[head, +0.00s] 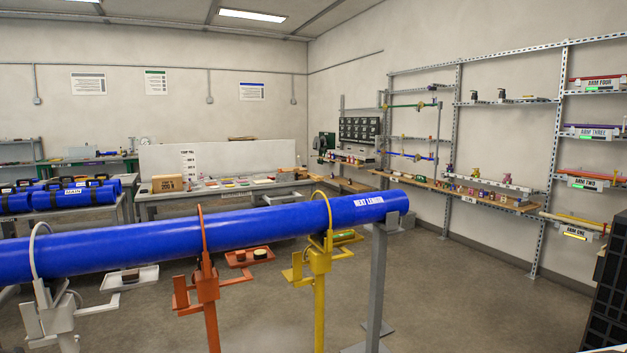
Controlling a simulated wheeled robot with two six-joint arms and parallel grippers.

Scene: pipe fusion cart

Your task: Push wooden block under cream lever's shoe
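The cream stand (52,318) is at the lower left, below the long blue pipe. A cream hoop (34,250) rises from it over the pipe. A pale tray (148,276) extends to its right and carries a small dark brown piece (130,275), which may be the wooden block; its material is too small to tell. The cream lever and its shoe cannot be made out clearly, nor can any gap under the shoe. Neither of my grippers is in view.
The blue pipe (240,227) spans left to centre, ending at a grey post (377,280). An orange stand (205,287) and a yellow stand (317,262) hold it too, each with a side tray. Wall shelves line the right; open floor lies in front of them.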

